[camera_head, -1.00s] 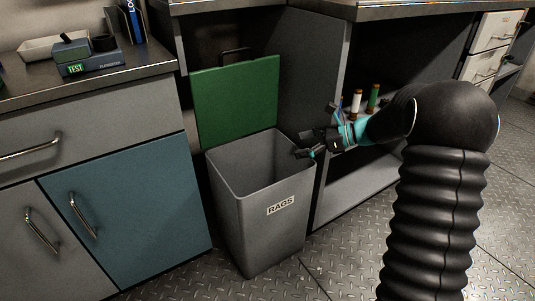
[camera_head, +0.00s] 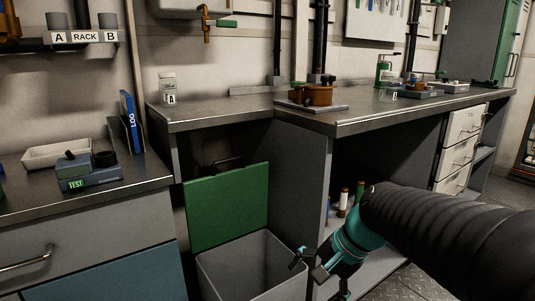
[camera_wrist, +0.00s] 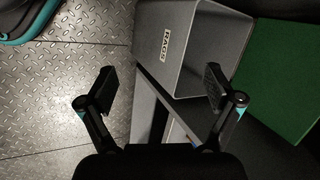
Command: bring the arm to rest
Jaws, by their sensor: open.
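My gripper (camera_head: 308,262) is open and empty at the end of my arm, by the right rim of the grey bin in the head view. In the wrist view my gripper (camera_wrist: 160,92) shows its two fingers spread wide with nothing between them. The grey bin (camera_head: 222,280) stands below the bench gap, its lower part cut off by the picture edge. The bin also shows in the wrist view (camera_wrist: 160,65), with its RAGS label readable. The inside of the bin is only partly visible.
A green panel (camera_head: 228,205) stands upright behind the bin. Several small bottles (camera_head: 343,202) are on a shelf beyond my gripper. A brown valve-like part (camera_head: 318,94) sits on the bench (camera_head: 370,117). A blue log binder (camera_head: 131,122) and a TEST device (camera_head: 90,176) are at left.

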